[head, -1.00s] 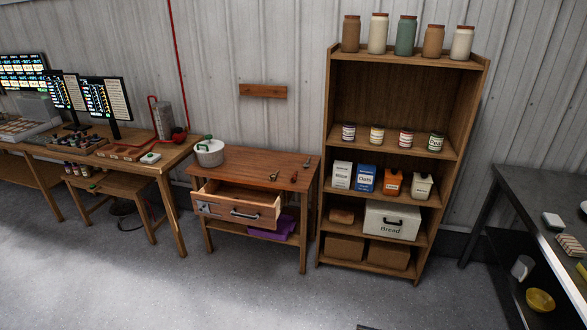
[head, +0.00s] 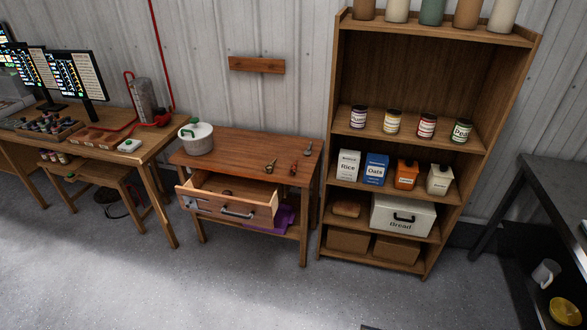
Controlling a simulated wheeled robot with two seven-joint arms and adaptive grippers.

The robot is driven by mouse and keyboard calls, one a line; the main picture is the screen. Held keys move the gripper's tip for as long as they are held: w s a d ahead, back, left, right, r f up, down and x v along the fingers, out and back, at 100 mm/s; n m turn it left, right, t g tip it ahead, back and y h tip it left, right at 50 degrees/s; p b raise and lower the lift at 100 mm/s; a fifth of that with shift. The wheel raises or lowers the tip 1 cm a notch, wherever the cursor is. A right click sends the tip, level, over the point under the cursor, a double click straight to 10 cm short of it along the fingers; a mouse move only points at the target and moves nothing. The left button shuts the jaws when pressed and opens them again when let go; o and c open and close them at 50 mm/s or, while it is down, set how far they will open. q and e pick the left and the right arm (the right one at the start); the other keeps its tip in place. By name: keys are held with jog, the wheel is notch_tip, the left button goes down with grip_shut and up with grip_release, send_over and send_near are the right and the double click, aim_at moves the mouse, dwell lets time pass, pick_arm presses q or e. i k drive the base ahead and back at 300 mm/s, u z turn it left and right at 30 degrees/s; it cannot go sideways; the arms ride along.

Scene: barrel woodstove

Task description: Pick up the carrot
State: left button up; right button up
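I cannot make out a carrot in the head view. A wooden side table (head: 235,144) stands against the wall with its drawer (head: 262,214) pulled open. A small dark item (head: 227,192) lies in the drawer, too small to identify. A white pot (head: 197,143) with green on its lid stands on the table's left end. Several small items, one of them brassy (head: 270,166), lie on the right side of the tabletop, too small to name. Neither of my grippers is in view.
A tall wooden shelf (head: 478,160) with jars, cans, food boxes and a bread box (head: 402,217) stands to the right. A desk with monitors (head: 76,77) is on the left. A dark table (head: 560,180) is at far right. The grey floor (head: 240,285) in front is clear.

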aim_at(292, 170)
jog(key=u, duration=0.3)
jog(key=k, duration=0.4)
jog(key=z, duration=0.7)
jog(key=i, duration=1.45)
